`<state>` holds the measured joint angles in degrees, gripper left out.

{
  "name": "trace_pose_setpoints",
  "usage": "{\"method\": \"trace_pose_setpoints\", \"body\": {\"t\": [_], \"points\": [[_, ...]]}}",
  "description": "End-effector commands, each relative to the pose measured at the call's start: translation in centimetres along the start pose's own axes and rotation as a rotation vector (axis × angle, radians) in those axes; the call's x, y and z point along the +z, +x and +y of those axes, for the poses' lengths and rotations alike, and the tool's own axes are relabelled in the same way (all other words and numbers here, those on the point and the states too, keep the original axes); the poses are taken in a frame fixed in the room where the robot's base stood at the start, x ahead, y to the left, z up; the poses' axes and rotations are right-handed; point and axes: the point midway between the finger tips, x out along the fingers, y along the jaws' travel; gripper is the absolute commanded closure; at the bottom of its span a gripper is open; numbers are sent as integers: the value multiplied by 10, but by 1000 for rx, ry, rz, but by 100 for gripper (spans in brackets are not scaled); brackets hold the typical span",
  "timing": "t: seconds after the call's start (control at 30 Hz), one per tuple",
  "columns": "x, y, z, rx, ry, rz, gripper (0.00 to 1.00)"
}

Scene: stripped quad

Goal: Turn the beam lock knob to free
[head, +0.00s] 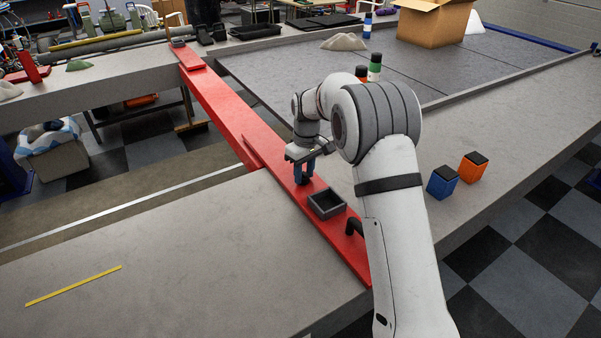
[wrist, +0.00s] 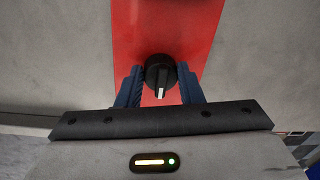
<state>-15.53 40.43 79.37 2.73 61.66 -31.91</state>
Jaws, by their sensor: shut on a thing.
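The beam lock knob (wrist: 159,72) is round and black with a white pointer mark. It sits on the red beam (wrist: 182,25), and its mark points toward the bottom of the wrist view. My gripper (wrist: 160,85) has its two blue fingers on either side of the knob and is shut on it. I see no label for the knob's positions.
A small dark open tray (head: 326,205) and a black handle (head: 354,226) are on the beam near my gripper. A blue block (head: 442,182) and an orange block (head: 472,167) stand on the right bench. The left bench top (head: 170,245) is mostly clear.

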Motion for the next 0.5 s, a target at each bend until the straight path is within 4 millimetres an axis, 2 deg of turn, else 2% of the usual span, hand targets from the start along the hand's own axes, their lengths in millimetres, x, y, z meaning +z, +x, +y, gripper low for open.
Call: {"method": "trace_pose_setpoints", "body": {"t": [0.3,0.33,0.5], "points": [[-4,-3,-1,3,-3,11,90],[-4,-3,-1,3,-3,11,65],[-2,-2,-1,1,-3,7,51]]}}
